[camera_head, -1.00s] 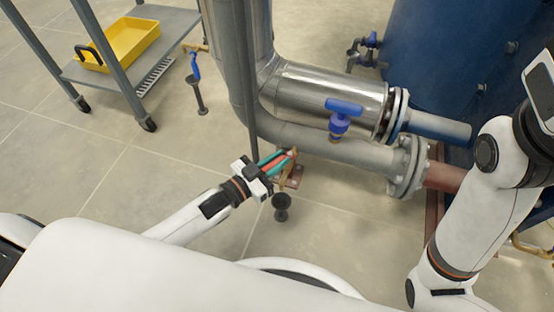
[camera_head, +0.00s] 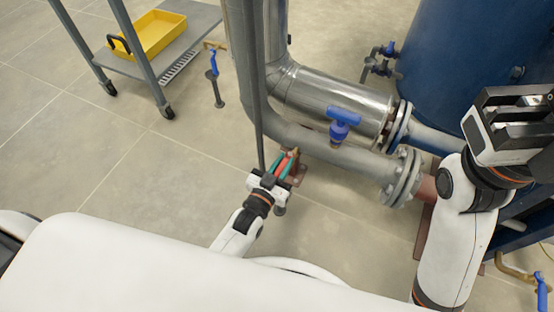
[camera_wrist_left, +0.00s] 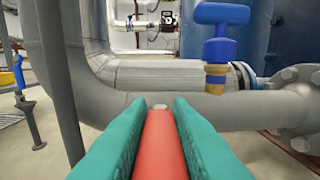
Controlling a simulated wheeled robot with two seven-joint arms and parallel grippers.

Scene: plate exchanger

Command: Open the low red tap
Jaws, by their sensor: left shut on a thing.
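The low red tap's handle (camera_head: 286,163) is near the floor, below the bend of the big grey pipe. My left gripper (camera_head: 284,162) has its teal fingers on both sides of this red handle and is shut on it. In the left wrist view the red handle (camera_wrist_left: 160,145) runs lengthwise between the two teal fingers (camera_wrist_left: 159,130). The tap's brass body is mostly hidden behind the fingers. My right gripper (camera_head: 515,115) is raised at the right edge, away from the tap; its dark fingers are partly cut off, and I cannot tell whether it is open.
A blue-handled valve (camera_head: 343,117) sits on the grey pipe (camera_head: 345,155) just above and right of the tap. A thin grey upright post (camera_head: 258,110) stands close to my left gripper. A cart with a yellow tray (camera_head: 148,35) is at upper left.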

